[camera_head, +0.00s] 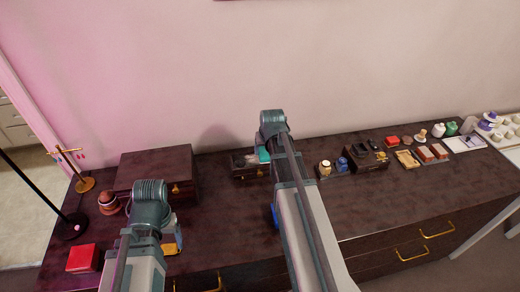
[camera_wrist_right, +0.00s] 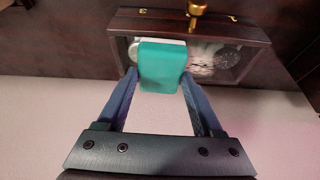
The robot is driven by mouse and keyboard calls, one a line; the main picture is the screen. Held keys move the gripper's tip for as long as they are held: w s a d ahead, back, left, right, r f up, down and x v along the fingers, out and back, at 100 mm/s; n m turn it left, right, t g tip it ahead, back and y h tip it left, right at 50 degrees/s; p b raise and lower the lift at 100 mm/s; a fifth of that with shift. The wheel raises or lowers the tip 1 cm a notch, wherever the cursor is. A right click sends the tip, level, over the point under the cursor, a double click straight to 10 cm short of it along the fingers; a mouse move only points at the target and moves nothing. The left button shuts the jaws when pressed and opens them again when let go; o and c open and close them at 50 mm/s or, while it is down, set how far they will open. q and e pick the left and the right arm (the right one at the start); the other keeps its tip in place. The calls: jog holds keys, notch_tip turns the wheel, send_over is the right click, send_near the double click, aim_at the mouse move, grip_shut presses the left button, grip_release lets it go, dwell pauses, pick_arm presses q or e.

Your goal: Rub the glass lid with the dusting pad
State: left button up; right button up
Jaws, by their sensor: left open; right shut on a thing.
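The dusting pad (camera_wrist_right: 162,66) is a teal block with a pale top edge. My right gripper (camera_wrist_right: 160,78) is shut on it, with a blue finger on either side. The pad is at the glass lid (camera_wrist_right: 208,58) of a small dark wooden box and covers part of it; I cannot tell whether they touch. Through the glass I see watch-like round things. In the head view the box (camera_head: 240,172) stands near the wall, with the teal pad (camera_head: 263,155) at its right end, partly behind my right arm. My left gripper (camera_head: 178,236) is open, low at the left, mostly hidden by its arm.
A large dark wooden box (camera_head: 150,165) stands to the left, near a brass stand (camera_head: 85,184) and a red box (camera_head: 83,258). Jars, an open tray (camera_head: 367,163) and other small items line the right. The dresser top's front right (camera_head: 400,203) is clear.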

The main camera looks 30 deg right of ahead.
jog(key=shift+s+d, duration=0.1)
jog(key=shift+d, duration=0.15)
jog(key=shift+s+d, duration=0.25)
jog(key=shift+d, duration=0.65)
jog(key=shift+s+d, duration=0.2)
jog(key=shift+d, duration=0.7)
pick_arm(q)
jog(key=shift+f, duration=0.15)
pick_arm(e)
jog(key=shift+f, duration=0.1)
jog(key=shift+w+a, duration=0.25)
jog(key=shift+a, duration=0.65)
jog(key=shift+w+a, duration=0.2)
jog(key=shift+a, duration=0.7)
jog(key=shift+w+a, duration=0.25)
jog(key=shift+a, duration=0.75)
jog(key=shift+w+a, duration=0.2)
jog(key=shift+a, duration=0.8)
jog(key=shift+w+a, duration=0.3)
jog(key=shift+a, duration=0.65)
jog(key=shift+w+a, duration=0.25)
jog(key=shift+a, duration=0.65)
pick_arm(q)
jog(key=shift+r, duration=0.25)
pick_arm(e)
jog(key=shift+r, duration=0.2)
